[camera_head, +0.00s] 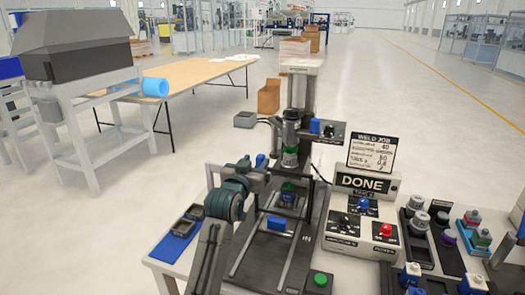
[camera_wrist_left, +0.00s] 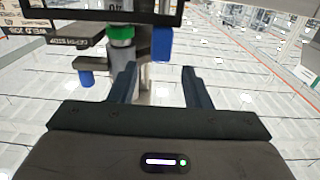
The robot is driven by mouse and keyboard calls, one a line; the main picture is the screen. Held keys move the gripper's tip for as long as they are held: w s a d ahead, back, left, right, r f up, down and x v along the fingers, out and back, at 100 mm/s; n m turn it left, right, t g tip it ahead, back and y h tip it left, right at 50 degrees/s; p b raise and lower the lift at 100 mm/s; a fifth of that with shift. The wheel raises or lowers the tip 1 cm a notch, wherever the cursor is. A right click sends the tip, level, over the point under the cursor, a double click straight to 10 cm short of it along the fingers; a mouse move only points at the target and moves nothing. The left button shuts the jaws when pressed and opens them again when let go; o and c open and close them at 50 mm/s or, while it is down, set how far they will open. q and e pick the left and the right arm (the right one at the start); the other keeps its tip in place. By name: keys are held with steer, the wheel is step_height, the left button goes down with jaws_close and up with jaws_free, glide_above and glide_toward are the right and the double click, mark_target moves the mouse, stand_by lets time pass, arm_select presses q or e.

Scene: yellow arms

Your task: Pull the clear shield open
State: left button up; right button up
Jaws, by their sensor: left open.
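The press-like machine (camera_head: 289,140) stands on the white bench, with a dark column, a silver and green head and two rails at its base. I cannot clearly make out the clear shield in the head view. In the left wrist view a dark frame bar (camera_wrist_left: 110,17) crosses the top and may be its edge. My left gripper (camera_head: 262,174) is at the left side of the machine, in front of its column. In the wrist view its two fingers (camera_wrist_left: 160,88) are apart with nothing between them. My right gripper is not in view.
A control box with a DONE display (camera_head: 362,184), a blue knob and a red button stands right of the machine. A green button (camera_head: 320,279) is at the front. Several fittings (camera_head: 440,235) crowd the right.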

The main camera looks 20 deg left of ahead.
arm_select(q)
steer(key=w+p, duration=0.1)
steer(key=w, duration=0.6)
steer(key=shift+f, duration=0.2)
steer(key=shift+d, duration=0.1)
jaws_close()
